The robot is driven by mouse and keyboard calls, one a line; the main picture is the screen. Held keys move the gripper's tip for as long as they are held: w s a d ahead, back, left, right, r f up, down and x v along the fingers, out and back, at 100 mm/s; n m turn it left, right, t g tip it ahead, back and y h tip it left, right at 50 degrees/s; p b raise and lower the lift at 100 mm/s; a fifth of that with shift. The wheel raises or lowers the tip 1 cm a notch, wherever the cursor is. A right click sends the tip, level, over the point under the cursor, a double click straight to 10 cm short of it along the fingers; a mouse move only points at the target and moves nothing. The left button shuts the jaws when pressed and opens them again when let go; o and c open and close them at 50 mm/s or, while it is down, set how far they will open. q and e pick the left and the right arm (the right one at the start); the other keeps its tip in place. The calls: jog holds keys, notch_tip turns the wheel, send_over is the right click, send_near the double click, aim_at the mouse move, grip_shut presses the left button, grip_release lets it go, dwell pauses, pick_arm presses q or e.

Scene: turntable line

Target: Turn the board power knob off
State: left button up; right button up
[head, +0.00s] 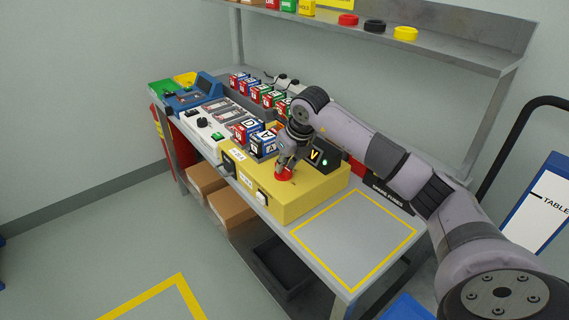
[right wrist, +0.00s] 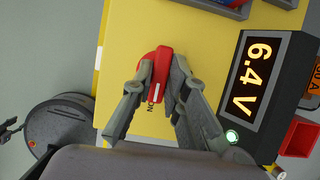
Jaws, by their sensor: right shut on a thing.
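The red power knob (head: 284,175) is on top of the yellow board box (head: 290,205). My right gripper (head: 287,165) comes down on it from above and is shut on it. In the right wrist view the red knob (right wrist: 161,68) has its raised grip between the two fingers of my right gripper (right wrist: 160,88). The grip's end lies by a label reading "ON" (right wrist: 149,107); the fingers hide part of the knob. A black display (right wrist: 250,80) beside it reads 6.4 V, with a green light lit. My left gripper is not in view.
Lettered cubes (head: 263,145) stand just behind the knob on the bench. A white panel (head: 205,122) and a blue device (head: 190,98) are farther left. A yellow-outlined area (head: 355,240) at the bench's near right is empty. A shelf (head: 440,42) hangs above.

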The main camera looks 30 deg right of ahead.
grip_shut()
jog(key=n, duration=0.2)
jog(key=n+y, duration=0.1)
jog(key=n, duration=0.1)
jog(key=shift+w+d+r+y, duration=0.1)
jog(key=shift+d+y, duration=0.05)
jog(key=shift+y, duration=0.15)
jog(key=n+g+y, duration=0.1)
jog(key=n, duration=0.2)
jog(key=shift+n, duration=0.4)
jog(key=n+g+y, duration=0.1)
jog(key=n, duration=0.2)
jog(key=shift+w+n, duration=0.15)
jog(key=shift+n, duration=0.15)
jog(key=n+g, duration=0.1)
jog(key=n, duration=0.2)
jog(key=n+g+b, duration=0.1)
jog(key=n, duration=0.2)
jog(key=shift+w+d+g+y, duration=0.1)
jog(key=shift+g+y, duration=0.2)
jog(key=shift+g, duration=0.1)
jog(key=shift+n, duration=0.3)
